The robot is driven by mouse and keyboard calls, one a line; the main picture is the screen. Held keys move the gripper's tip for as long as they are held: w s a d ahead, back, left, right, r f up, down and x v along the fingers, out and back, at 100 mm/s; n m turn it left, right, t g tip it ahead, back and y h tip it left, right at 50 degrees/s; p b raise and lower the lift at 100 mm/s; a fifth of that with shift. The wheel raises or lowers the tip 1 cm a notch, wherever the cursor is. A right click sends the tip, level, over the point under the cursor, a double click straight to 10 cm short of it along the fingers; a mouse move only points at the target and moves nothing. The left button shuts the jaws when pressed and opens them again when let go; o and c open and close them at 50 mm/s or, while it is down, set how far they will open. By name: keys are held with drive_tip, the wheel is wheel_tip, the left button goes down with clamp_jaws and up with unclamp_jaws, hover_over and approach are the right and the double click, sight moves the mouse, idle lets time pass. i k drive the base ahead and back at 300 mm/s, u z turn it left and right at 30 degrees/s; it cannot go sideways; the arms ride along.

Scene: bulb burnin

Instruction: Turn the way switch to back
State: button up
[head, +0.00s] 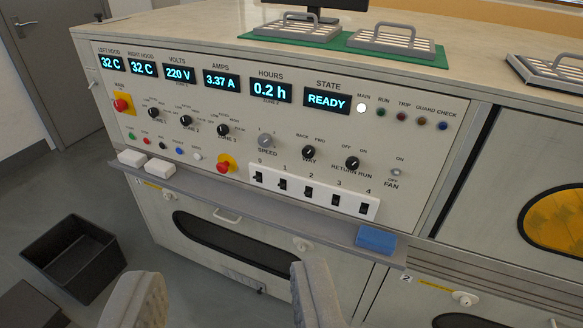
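The way switch (308,153) is a small black rotary knob on the sloping control panel (430,180). BACK is printed at its upper left, FWD at its upper right and WAY below it. The knob is too small to tell for sure which mark it points to. My gripper (222,295) shows as two grey fingers at the bottom edge. They are wide apart with nothing between them. It is in front of the panel and below the switch in the picture, not touching it.
A speed knob (265,141) is left of the way switch and a return run knob (352,163) right. A white strip of rocker switches (315,193) lies below. A ledge (290,212) holds a blue block (376,239). A black bin (73,258) stands on the floor.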

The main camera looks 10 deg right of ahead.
sight(308, 151)
drive_tip(key=u, duration=0.1)
drive_tip(key=i, duration=1)
drive_tip(key=u, duration=0.05)
